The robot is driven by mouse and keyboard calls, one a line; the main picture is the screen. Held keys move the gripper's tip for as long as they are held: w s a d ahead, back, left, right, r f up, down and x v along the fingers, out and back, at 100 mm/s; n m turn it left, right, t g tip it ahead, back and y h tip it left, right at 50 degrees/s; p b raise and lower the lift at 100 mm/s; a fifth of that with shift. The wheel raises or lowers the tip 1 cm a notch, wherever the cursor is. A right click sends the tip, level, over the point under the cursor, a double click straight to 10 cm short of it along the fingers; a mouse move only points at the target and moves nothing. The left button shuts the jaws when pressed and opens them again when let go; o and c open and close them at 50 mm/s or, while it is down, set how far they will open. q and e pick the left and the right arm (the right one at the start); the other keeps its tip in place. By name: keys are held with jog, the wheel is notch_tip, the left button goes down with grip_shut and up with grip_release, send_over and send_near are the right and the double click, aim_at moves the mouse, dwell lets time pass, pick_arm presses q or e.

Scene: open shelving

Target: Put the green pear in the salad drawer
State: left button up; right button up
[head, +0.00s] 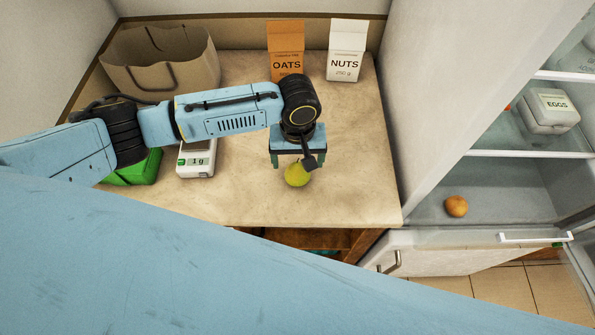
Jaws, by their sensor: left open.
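The green pear (296,175) stands on the counter, near its front edge. My left gripper (297,161) reaches in from the left and points down over the pear, with its fingers apart on either side. I cannot tell whether the fingers touch the pear. The fridge stands open at the right, and a white bar handle (535,237) shows low in it. I cannot tell for sure whether this handle belongs to the salad drawer; the drawer's inside is not clearly visible. My right gripper is not in view.
An orange fruit (456,206) lies on the fridge's lower shelf, with an egg box (551,109) above. On the counter (350,190) stand a paper bag (160,62), an oats box (285,50), a nuts box (346,50) and a scale (196,161). The counter right of the pear is clear.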

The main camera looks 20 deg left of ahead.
aim_at(298, 169)
pick_arm(q)
notch_tip(298, 169, down, 5)
jog(key=shift+r, duration=0.1)
jog(key=c, duration=1.1)
